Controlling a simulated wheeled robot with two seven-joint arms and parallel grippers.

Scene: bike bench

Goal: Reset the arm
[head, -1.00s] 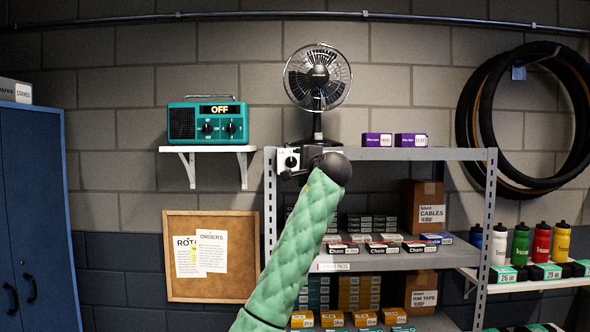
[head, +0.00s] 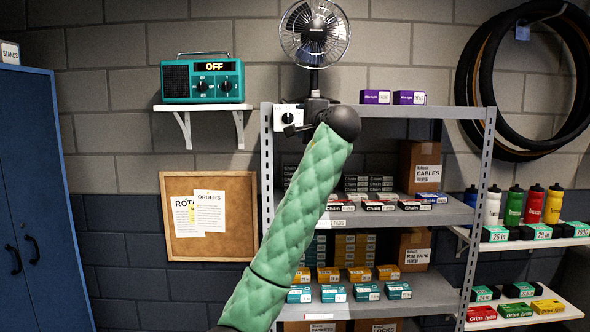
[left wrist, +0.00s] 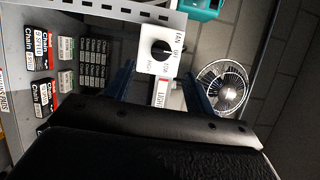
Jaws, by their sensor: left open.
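My left arm, in a green quilted sleeve, reaches up through the middle of the head view. Its gripper (head: 303,128) is partly hidden behind the round black wrist joint, just below and right of a white switch box (head: 279,117) with a black knob. In the left wrist view the two dark fingers of this gripper (left wrist: 160,88) stand wide apart with nothing between them. The white box (left wrist: 160,42) and its knob (left wrist: 162,50) lie beyond the fingertips. My right gripper is not in view.
A fan (head: 314,34) stands above the grey shelf rack (head: 265,180), which holds several boxes. A teal radio (head: 203,78) reading OFF is on a wall shelf to the left. A cork board (head: 240,235) and blue cabinet (head: 38,200) are left; tyres (head: 470,90) and bottles (head: 534,204) are right.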

